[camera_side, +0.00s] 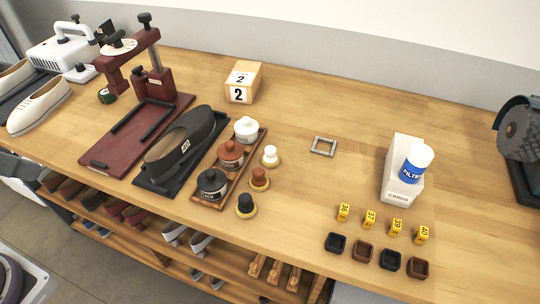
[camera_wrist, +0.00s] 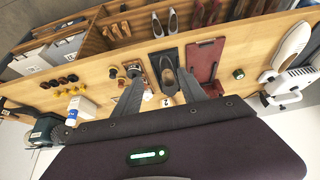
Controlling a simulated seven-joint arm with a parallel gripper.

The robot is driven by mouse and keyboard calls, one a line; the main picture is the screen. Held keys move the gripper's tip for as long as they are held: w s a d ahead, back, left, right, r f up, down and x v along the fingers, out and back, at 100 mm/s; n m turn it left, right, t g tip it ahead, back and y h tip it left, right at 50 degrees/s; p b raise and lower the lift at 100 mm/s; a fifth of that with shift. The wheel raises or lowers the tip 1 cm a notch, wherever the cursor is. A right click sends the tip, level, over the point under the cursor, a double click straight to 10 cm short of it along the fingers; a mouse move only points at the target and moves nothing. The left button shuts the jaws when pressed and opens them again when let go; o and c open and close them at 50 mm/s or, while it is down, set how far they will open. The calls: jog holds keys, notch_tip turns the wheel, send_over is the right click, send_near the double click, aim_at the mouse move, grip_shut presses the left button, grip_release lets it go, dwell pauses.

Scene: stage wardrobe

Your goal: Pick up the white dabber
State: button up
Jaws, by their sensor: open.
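The white dabber (camera_side: 270,157) stands on the wooden table in the side view, with a pale knob on a tan round base. It is just right of the white-lidded jar (camera_side: 246,129). A brown dabber (camera_side: 259,178) and a black dabber (camera_side: 245,205) stand in a row in front of it. My gripper (camera_wrist: 160,76) shows only in the wrist view, high above the table, with its fingers spread wide and nothing between them. The black dabber (camera_wrist: 113,73) shows beside the left finger there. I cannot clearly make out the white dabber in that view.
A tray with a brown jar (camera_side: 230,154) and black jar (camera_side: 212,184) adjoins the dabbers. A dark shoe (camera_side: 183,142) and red press (camera_side: 135,130) stand left. A metal frame (camera_side: 324,146) lies right. The table's back middle is mostly clear.

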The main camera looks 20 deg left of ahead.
jog(key=w+a+m+g+y, duration=0.1)
jog(key=w+m, duration=0.4)
jog(key=w, duration=0.1)
jog(key=m+t+y, duration=0.3)
jog(key=m+y, duration=0.3)
jog(key=m, duration=1.2)
send_over(270, 150)
jog(key=s+a, duration=0.8)
jog(key=a, duration=0.2)
notch_tip(270, 150, down, 13)
jog(key=w+d+f+m+t, duration=0.1)
jog(key=d+f+m, duration=0.1)
jog(key=d+f, duration=0.1)
jog(key=d+f+m+t+h, duration=0.1)
jog(key=d+f+m+t, duration=0.1)
jog(key=d, duration=0.3)
jog(key=w+d+f+m+t, duration=0.1)
jog(key=d+f+m, duration=0.3)
jog(key=shift+w+d+f+t+h, duration=0.25)
jog(key=shift+w+t+h, duration=0.1)
jog(key=shift+t+h, duration=0.05)
jog(key=shift+m, duration=0.3)
jog(key=x, duration=0.6)
jog(key=shift+w+a+f, duration=0.15)
jog(key=shift+w, duration=0.05)
jog(key=shift+w+a, duration=0.1)
jog(key=shift+w, duration=0.1)
grip_shut()
